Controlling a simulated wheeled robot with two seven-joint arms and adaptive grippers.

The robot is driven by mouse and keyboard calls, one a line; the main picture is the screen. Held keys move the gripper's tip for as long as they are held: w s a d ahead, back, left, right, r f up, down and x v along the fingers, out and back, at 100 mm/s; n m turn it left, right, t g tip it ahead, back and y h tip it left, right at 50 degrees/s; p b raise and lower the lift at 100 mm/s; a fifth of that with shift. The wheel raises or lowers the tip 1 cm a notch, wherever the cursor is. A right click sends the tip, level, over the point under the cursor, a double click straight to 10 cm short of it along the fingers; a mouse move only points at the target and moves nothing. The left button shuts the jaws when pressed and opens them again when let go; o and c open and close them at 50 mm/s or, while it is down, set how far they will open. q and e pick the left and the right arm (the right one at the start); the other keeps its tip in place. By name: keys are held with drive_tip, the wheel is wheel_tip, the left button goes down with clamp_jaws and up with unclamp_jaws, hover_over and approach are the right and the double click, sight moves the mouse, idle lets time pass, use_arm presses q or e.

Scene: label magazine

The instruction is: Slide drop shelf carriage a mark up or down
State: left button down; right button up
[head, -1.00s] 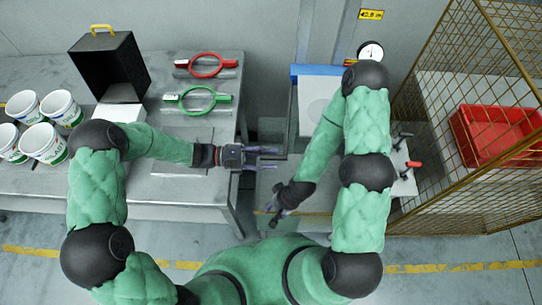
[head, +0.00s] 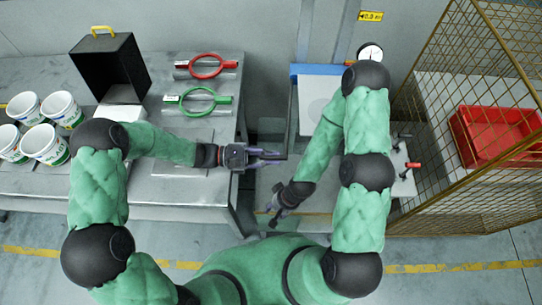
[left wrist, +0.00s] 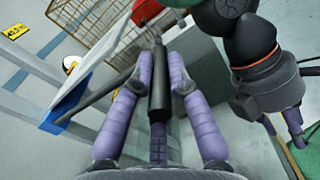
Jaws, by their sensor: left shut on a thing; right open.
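My left gripper (head: 280,156) is at the gap right of the grey table in the head view. In the left wrist view its purple fingers (left wrist: 160,85) are shut on a black cylindrical handle (left wrist: 159,102), which stands between them. A thin dark bar (left wrist: 98,93) runs near the handle's top end. In the head view the handle is hardly visible. My right gripper (head: 275,216) is open and empty, lower and close to the left one. A pale panel with a blue edge (head: 317,70) stands behind the grippers. I cannot make out the whole carriage.
A round dial (head: 370,52) and a yellow label (head: 371,16) are at the back. A mesh cage (head: 450,70) with a red bin (head: 495,135) is at right. The grey table (head: 215,120) holds white buckets (head: 42,143), a black box (head: 110,67), red and green ring-shaped tools (head: 206,66).

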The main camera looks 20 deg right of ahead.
use_arm(q)
wheel_tip(320, 180, up, 19)
drive_tip(key=p, duration=1.2)
drive_tip(key=c, duration=1.2)
unclamp_jaws()
drive_tip(key=v, duration=1.2)
